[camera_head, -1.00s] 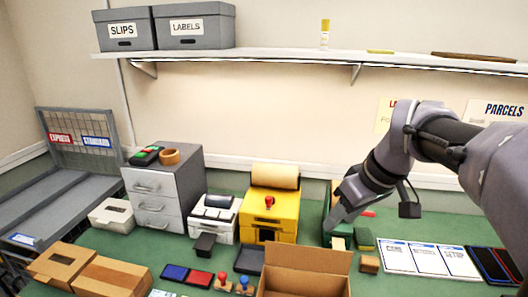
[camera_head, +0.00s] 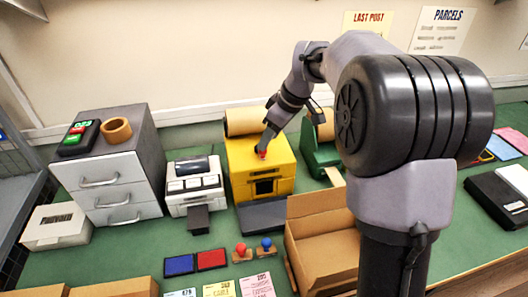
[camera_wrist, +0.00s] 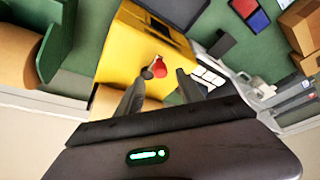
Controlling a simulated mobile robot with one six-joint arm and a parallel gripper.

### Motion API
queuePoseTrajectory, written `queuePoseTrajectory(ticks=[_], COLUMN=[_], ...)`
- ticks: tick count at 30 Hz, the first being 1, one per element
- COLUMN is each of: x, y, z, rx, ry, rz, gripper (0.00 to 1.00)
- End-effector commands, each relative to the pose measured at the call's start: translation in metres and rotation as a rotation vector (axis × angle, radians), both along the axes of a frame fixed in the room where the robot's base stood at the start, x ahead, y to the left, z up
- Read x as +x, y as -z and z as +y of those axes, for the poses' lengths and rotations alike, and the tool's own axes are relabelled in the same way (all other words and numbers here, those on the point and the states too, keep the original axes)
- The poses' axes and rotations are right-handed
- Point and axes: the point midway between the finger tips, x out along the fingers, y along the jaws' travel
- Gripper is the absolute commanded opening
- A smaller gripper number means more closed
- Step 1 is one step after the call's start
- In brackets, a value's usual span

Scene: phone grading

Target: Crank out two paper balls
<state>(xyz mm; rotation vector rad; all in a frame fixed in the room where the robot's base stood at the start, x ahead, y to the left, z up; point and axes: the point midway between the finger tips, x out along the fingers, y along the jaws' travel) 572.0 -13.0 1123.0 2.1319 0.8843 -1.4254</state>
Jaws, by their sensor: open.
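The yellow paper machine (camera_head: 245,180) stands on the green bench with a brown paper roll (camera_head: 240,121) at its back and a dark opening in its front. Its crank has a red knob (camera_head: 262,154) on the top. My gripper (camera_head: 266,146) is over the machine at this knob. In the wrist view my open gripper (camera_wrist: 160,74) has one finger on each side of the red knob (camera_wrist: 160,69); I cannot tell whether they touch it. A dark tray (camera_head: 264,216) lies in front of the machine. I see no paper ball.
An open cardboard box (camera_head: 320,235) stands right of the tray. A white label printer (camera_head: 192,190) is left of the machine, and a green dispenser (camera_head: 322,158) is right of it. A grey drawer cabinet (camera_head: 115,175) stands further left.

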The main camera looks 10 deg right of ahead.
Motion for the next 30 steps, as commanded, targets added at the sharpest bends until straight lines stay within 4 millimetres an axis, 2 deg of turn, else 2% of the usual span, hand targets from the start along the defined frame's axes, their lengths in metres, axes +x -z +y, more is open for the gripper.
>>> queuePoseTrajectory(ticks=[1, 6, 16, 23, 30], x=[0.003, 0.010, 0.012, 0.012, 0.011], y=[0.015, 0.036, 0.039, 0.039, 0.039], z=[0.003, 0.010, 0.012, 0.012, 0.012], rx=[0.000, 0.001, 0.000, 0.000, 0.000], ry=[0.000, 0.000, 0.001, 0.001, 0.008], rz=[0.001, 0.001, 0.000, 0.000, 0.000], gripper=[0.44, 0.44, 0.44, 0.00, 0.00])
